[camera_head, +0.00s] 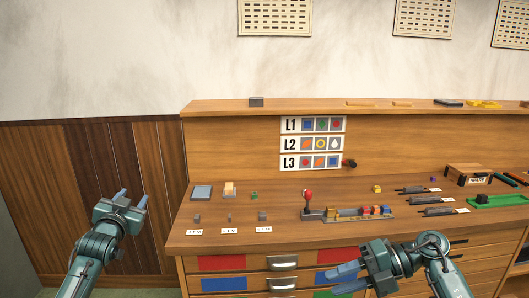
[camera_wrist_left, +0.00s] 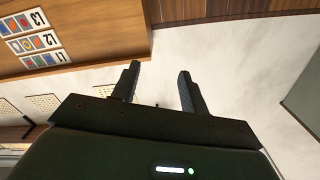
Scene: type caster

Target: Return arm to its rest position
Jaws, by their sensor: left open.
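My left gripper (camera_head: 132,197) is raised in front of the wood-panelled wall, left of the workbench (camera_head: 300,222), apart from it. Its two fingers stand apart with nothing between them. In the left wrist view the same gripper (camera_wrist_left: 159,72) shows its open fingers against the pale wall. My right gripper (camera_head: 336,278) is in front of the bench drawers, its fingers pointing left. Its fingers look parted and I see nothing held.
The bench carries a red-knobbed lever (camera_head: 307,196), a composing tray with coloured blocks (camera_head: 355,213), small grey pieces (camera_head: 262,216), dark tools (camera_head: 410,190), a wooden box (camera_head: 467,174) and a green tray (camera_head: 497,200). A sign board (camera_head: 311,143) hangs on the backboard. Space around the left gripper is clear.

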